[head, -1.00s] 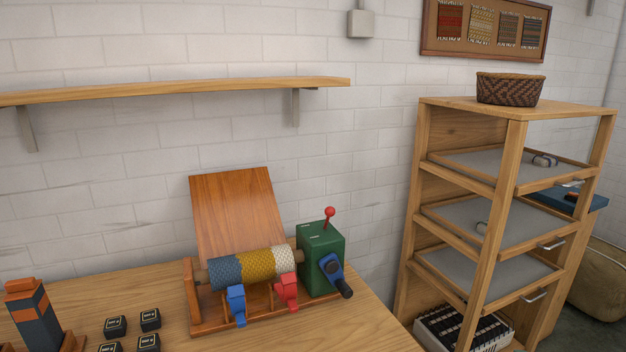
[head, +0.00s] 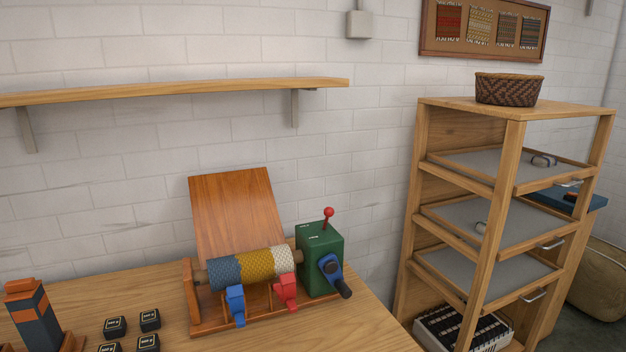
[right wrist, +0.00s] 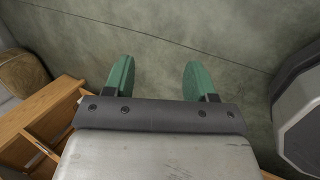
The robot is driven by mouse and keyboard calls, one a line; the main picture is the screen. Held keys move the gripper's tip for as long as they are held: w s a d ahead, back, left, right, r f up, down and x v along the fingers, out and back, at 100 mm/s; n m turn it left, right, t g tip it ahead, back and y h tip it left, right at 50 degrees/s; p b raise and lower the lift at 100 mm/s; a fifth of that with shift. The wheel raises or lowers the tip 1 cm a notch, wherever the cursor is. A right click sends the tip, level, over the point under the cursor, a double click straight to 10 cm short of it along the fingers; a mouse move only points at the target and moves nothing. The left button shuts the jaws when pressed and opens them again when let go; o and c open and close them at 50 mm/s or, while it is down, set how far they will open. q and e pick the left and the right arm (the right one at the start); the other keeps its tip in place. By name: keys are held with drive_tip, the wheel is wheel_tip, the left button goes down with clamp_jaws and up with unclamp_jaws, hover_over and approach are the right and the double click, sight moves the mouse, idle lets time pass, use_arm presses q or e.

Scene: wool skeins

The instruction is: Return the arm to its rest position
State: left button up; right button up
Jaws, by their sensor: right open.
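My right gripper (right wrist: 158,82) shows in the right wrist view. Its two green fingers are apart with nothing between them, above bare grey-green floor (right wrist: 150,45). Neither arm shows in the head view, and my left gripper is in no view. On the table (head: 375,325) in the head view stands a winding device with a roll in blue-grey, yellow and white bands (head: 250,265), a green box (head: 320,260) with a red-knobbed lever, and a blue crank with a black handle (head: 335,275).
A wooden rack (head: 515,150) with several grey trays stands at the right, a woven basket (head: 508,90) on top. Black weights (head: 115,327) and a dark block stack (head: 35,315) are at the table's left. A wall shelf (head: 180,88) is empty. Wooden furniture (right wrist: 35,125) lies left of my right gripper.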

drive_tip(key=s+a+f+m+y, duration=0.1)
drive_tip(key=a+f, duration=0.3)
drive_tip(key=a, duration=1.2)
drive_tip(key=a+f+m+y, duration=0.1)
drive_tip(key=a+f+y, duration=0.2)
drive_tip(key=a, duration=1.4)
drive_tip(key=shift+s+f+y, duration=0.35)
drive_tip(key=shift+s+y, duration=0.05)
